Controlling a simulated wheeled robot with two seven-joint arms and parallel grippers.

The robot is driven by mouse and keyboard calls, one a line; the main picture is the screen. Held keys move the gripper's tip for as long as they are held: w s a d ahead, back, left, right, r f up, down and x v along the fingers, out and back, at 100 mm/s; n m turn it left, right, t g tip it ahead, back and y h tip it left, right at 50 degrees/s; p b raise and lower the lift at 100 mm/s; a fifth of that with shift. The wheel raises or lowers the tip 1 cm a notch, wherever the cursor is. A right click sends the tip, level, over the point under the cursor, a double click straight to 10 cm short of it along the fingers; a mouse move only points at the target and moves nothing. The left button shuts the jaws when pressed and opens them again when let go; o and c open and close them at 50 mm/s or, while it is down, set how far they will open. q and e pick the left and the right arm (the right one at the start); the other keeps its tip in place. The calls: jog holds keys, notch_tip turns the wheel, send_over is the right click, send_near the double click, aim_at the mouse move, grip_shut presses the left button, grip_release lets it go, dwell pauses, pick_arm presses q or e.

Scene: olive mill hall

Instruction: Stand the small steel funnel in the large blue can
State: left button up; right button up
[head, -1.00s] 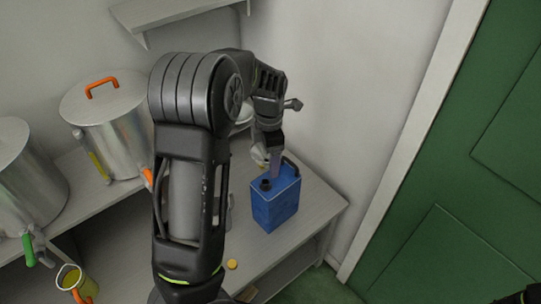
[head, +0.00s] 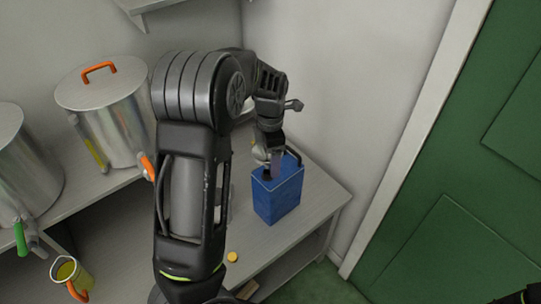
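The large blue can (head: 281,196) stands upright on the grey bench, with a dark handle and a dark filler opening on top. My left gripper (head: 271,160) points down over the can's top. It appears shut on the small steel funnel (head: 260,154), whose bowl shows at the gripper's left side. The funnel is just above or at the can's opening. Its spout is largely hidden, so I cannot tell whether it is inside the can. My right gripper is not clearly in view.
Two steel drums, one with an orange lid handle (head: 99,70), stand on the bench at left. A jug of yellow-green oil (head: 70,275) is at lower left. A yellow cap (head: 233,257) lies near the bench's front edge. A green door (head: 450,220) is at right.

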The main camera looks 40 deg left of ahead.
aim_at(278, 186)
dwell(0.3)
pick_arm(q)
jog(key=shift+f+b, duration=0.3)
jog(key=shift+f, duration=0.15)
jog(key=shift+f, duration=0.35)
dwell(1.1)
jog(key=shift+f+b, duration=0.6)
jog(key=shift+f, duration=0.85)
dwell(0.4)
jog(key=o, duration=1.4)
